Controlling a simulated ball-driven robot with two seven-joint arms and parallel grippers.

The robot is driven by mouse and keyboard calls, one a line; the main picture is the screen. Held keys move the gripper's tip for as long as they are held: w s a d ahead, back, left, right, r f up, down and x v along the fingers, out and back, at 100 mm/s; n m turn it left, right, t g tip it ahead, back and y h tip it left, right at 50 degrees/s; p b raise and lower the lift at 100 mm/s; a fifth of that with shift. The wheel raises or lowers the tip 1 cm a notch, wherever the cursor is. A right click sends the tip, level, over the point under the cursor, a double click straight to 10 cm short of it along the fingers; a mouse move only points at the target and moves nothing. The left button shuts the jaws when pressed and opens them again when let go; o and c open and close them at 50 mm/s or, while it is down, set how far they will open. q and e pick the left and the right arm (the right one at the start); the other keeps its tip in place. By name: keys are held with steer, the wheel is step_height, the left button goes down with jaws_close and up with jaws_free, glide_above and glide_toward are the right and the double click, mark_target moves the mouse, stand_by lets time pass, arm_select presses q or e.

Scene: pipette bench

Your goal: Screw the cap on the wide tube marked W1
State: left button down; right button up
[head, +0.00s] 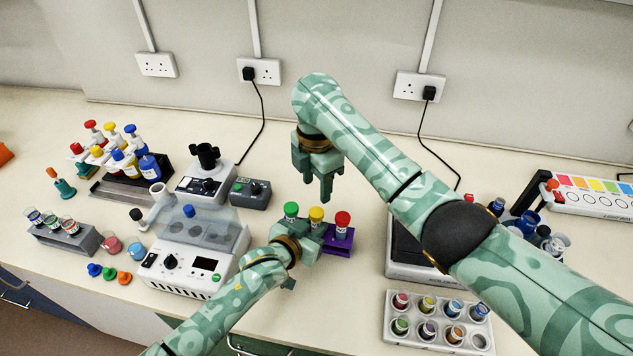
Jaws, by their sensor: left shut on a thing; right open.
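A purple rack (339,241) on the bench holds capped tubes. A green cap (291,209), a yellow cap (316,214) and a red cap (343,219) show in a row there. Tube labels are too small to read, so I cannot tell which is W1. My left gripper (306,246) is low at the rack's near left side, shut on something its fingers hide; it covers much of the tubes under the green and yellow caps. My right gripper (325,193) is open, pointing down, empty, just above and behind the yellow cap and apart from it.
A grey rack (74,243) with open tubes stands at left, near loose blue (94,269), green (109,273) and orange caps (124,278). A white lidded machine (190,262) is left of my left gripper. A white tray (399,339) of vials lies front right.

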mark_target(316, 212)
steer(key=shift+f, duration=4)
steer(key=c, duration=1)
steer(key=shift+c, duration=0.2)
steer(key=m, duration=0.5)
steer(key=o, duration=1.2)
steer(key=shift+c, duration=0.2)
steer(key=shift+r, duration=0.1)
step_height(316, 212, up, 12)
